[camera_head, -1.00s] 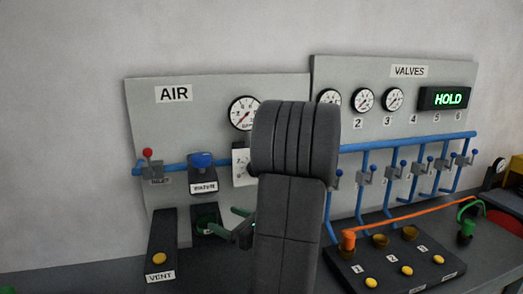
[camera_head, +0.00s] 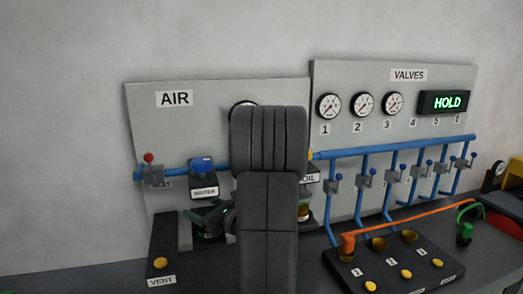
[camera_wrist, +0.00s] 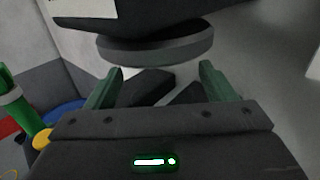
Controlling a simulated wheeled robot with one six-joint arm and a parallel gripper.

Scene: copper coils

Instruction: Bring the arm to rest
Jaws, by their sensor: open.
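My gripper (camera_wrist: 158,78) is open in the wrist view, with its two green fingers apart and nothing held between them. A dark body with a grey round rim (camera_wrist: 155,50) hangs just beyond the fingertips; I cannot tell whether they touch it. In the head view my gripper (camera_head: 216,216) is low in front of the AIR panel (camera_head: 225,95), under the WATER label, partly hidden by my dark arm. The arm stands upright in the middle of the picture and hides much of the panel's right side.
A black VENT box (camera_head: 162,250) with a yellow button stands left of my gripper. The blue pipe (camera_head: 400,146) and several valves run along the VALVES panel (camera_head: 450,75). A black button block (camera_head: 385,268) and an orange hose (camera_head: 410,218) lie at the right.

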